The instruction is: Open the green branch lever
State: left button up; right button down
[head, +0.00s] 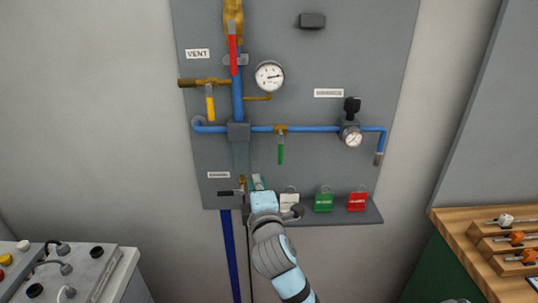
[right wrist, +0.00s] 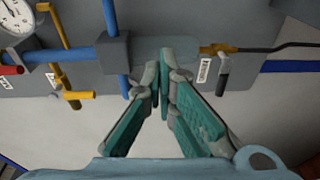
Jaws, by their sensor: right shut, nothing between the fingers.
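The green branch lever (head: 281,152) hangs straight down from a brass valve (head: 281,129) on the blue horizontal pipe in the head view. The right wrist view does not show this lever. My right gripper (head: 257,182) is in front of the panel, below and left of the green lever and apart from it. In the right wrist view its fingers (right wrist: 162,62) are shut with nothing between them. My left gripper is not in view.
A red lever (head: 233,55), a yellow vent lever (head: 210,103) and a black lever (head: 227,193) are nearby. White, green (head: 324,202) and red tags sit along the grey ledge (head: 374,216). A wooden rack (head: 470,228) stands right, a button console (head: 97,275) left.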

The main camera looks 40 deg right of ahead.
aim_at(281, 148)
jog(key=shift+s+d+r+h, duration=0.1)
jog(key=shift+s+r+h, duration=0.1)
jog(key=shift+r, duration=0.4)
jog(key=shift+s+d+r+h, duration=0.1)
jog(key=shift+s+r, duration=0.05)
jog(key=shift+r, duration=0.45)
jog(key=x, duration=1)
jog(key=s+d, duration=0.2)
jog(key=s, duration=0.1)
jog(key=shift+d, duration=0.3)
jog(key=shift+a, duration=0.1)
jog(key=shift+w+p, duration=0.1)
jog(key=shift+p, duration=0.2)
